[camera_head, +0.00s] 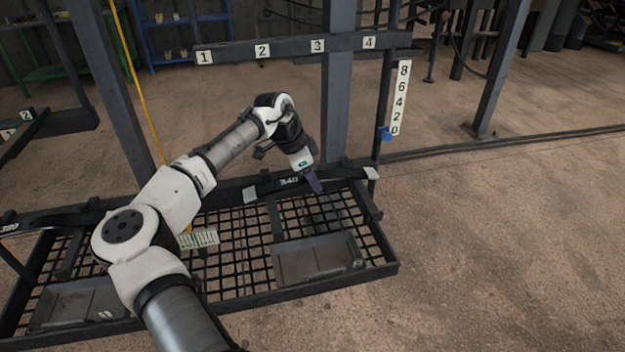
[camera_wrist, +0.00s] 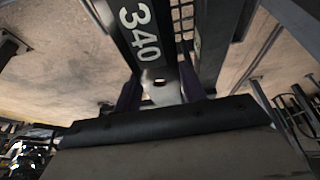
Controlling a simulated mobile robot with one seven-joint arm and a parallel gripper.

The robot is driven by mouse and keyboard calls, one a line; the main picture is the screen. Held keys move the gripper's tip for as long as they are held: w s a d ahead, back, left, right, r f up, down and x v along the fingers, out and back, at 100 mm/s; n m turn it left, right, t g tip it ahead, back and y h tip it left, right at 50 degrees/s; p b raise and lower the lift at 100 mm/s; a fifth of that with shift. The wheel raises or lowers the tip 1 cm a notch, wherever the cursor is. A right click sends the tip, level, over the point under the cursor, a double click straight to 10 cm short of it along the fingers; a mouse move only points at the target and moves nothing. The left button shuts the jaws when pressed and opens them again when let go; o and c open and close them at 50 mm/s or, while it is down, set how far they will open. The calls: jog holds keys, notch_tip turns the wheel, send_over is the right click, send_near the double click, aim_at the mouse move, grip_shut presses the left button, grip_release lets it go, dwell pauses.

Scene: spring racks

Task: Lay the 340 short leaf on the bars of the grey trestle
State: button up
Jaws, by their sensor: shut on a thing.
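The 340 short leaf (camera_head: 262,187) is a dark, slightly bowed bar with pale ends and a white "340" marking. In the head view it lies roughly level across the back edge of the mesh shelf; I cannot tell whether it touches it. My gripper (camera_head: 314,184) points down and is shut on the leaf near its middle. In the wrist view the leaf (camera_wrist: 141,35) runs between the two purple fingers of my gripper (camera_wrist: 160,92). I cannot single out the grey trestle with certainty in these views.
The mesh shelf (camera_head: 235,238) carries a grey tray (camera_head: 315,258) at right and another (camera_head: 80,303) at left. Another dark leaf (camera_head: 40,222) lies at far left. A rail numbered 1 to 4 (camera_head: 290,47) and grey posts (camera_head: 340,100) stand behind.

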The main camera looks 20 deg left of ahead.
aim_at(318, 177)
jog(key=shift+r, duration=0.25)
grip_shut()
jog(key=shift+r+b, duration=0.75)
jog(key=shift+r, duration=0.6)
jog(key=shift+s+d+r, duration=0.1)
jog(key=shift+s+d, duration=0.1)
jog(key=shift+s, duration=0.05)
jog(key=s+d+b, duration=0.4)
jog(key=s+d, duration=0.5)
jog(key=s, duration=0.5)
jog(key=shift+s+d+b, duration=0.2)
jog(key=shift+d+b, duration=0.15)
jog(key=shift+r, duration=0.15)
jog(key=o, duration=0.6)
grip_release()
jog(key=c, duration=0.5)
